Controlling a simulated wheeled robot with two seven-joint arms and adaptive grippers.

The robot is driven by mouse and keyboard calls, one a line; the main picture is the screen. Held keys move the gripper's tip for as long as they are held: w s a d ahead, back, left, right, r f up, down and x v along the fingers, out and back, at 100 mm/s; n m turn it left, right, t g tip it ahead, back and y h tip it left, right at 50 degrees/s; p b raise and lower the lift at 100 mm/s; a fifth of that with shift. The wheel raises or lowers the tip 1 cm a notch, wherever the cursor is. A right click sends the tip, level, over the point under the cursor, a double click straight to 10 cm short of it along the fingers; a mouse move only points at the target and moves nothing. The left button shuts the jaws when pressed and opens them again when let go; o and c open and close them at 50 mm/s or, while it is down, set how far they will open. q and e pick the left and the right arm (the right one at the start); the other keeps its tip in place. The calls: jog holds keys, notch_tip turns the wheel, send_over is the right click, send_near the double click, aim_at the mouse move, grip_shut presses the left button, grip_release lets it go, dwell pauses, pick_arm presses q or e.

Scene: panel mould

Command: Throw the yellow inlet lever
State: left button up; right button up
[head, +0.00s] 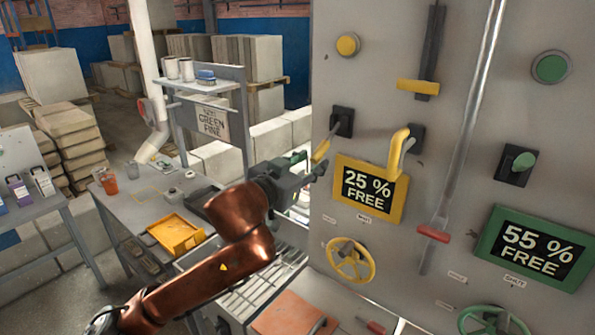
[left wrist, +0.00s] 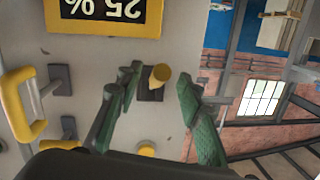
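A small yellow lever (head: 321,150) sticks out of a dark mount on the grey panel, above and left of the "25 % FREE" sign. A larger yellow handle (head: 398,150) stands on another dark mount to its right. I cannot read which is labelled inlet. My left gripper (head: 309,169) is open at the panel, close below the small lever's yellow end. In the left wrist view the small lever (left wrist: 160,74) appears between the two spread green fingers (left wrist: 158,108); no contact is clear. The larger handle (left wrist: 22,104) shows at the left there. My right gripper is out of view.
The panel also bears a yellow sign (head: 369,189), a yellow wheel (head: 351,261), a yellow slider (head: 418,87), a yellow button (head: 348,45) and a green sign (head: 538,249). A workbench with a yellow tray (head: 176,235) stands behind my left arm.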

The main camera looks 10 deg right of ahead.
pick_arm(q)
jog(key=f+v, duration=0.1)
jog(key=v, duration=0.7)
jog(key=shift+r, duration=0.4)
